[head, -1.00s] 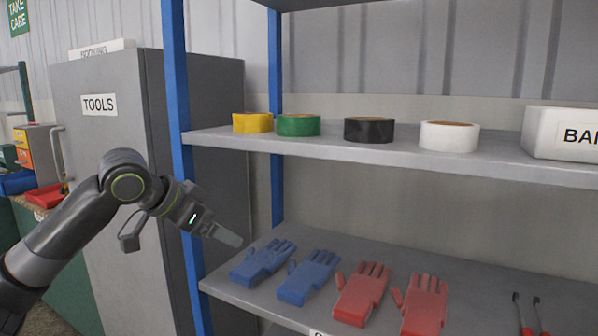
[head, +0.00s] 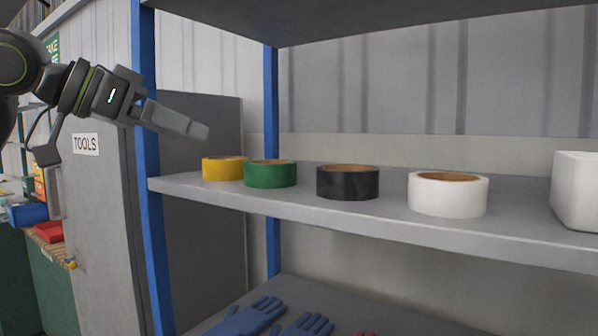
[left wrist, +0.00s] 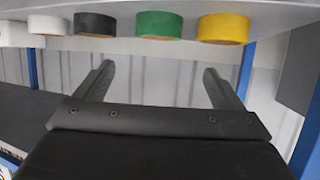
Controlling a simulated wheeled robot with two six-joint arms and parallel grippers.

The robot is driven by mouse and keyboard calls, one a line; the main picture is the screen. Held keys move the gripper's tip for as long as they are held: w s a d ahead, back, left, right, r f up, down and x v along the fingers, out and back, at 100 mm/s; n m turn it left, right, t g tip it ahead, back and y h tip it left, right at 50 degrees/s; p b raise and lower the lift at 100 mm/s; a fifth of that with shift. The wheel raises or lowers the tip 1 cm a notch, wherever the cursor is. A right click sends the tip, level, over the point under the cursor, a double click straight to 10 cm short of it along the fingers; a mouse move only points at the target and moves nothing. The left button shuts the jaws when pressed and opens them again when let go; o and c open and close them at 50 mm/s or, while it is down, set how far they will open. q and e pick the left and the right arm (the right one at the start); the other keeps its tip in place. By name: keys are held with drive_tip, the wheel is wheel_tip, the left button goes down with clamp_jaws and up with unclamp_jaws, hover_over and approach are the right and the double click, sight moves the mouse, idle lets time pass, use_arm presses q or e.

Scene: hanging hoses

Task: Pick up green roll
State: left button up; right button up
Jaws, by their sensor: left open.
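The green roll (head: 270,174) lies flat on the upper shelf, between the yellow roll (head: 223,168) and the black roll (head: 347,183). It also shows at the top of the left wrist view (left wrist: 159,25). My left gripper (head: 200,131) is in front of the shelf's left end, above the shelf's height and up and left of the green roll. Its two fingers stand apart with nothing between them in the left wrist view (left wrist: 158,80). My right gripper is in neither view.
A white roll (head: 447,194) and a white bin (head: 576,190) stand further right on the upper shelf (head: 400,223). A blue post (head: 147,120) rises near my left gripper. Another shelf board (head: 400,15) is overhead. Gloves (head: 245,318) lie on the shelf below.

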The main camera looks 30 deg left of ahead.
sight(269, 170)
use_arm(q)
drive_tip(key=p+x, duration=0.4)
drive_tip(key=x, duration=0.7)
drive_tip(key=shift+w+d, duration=0.1)
drive_tip(key=shift+w, duration=0.2)
drive_tip(key=shift+w+d+f, duration=0.15)
drive_tip(key=shift+w+f, duration=0.15)
drive_tip(key=shift+f+p+x, duration=0.15)
drive_tip(key=shift+p+x, duration=0.3)
drive_tip(key=shift+x, duration=0.75)
drive_tip(key=shift+f+p+x, duration=0.15)
drive_tip(key=shift+p+x, duration=0.25)
drive_tip(key=shift+x, duration=0.75)
drive_tip(key=shift+s, duration=0.15)
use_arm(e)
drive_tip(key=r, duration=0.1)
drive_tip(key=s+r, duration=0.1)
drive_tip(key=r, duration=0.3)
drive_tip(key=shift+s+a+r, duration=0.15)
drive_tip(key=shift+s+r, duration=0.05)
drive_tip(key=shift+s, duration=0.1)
use_arm(q)
drive_tip(key=shift+c, duration=0.4)
drive_tip(key=c, duration=0.7)
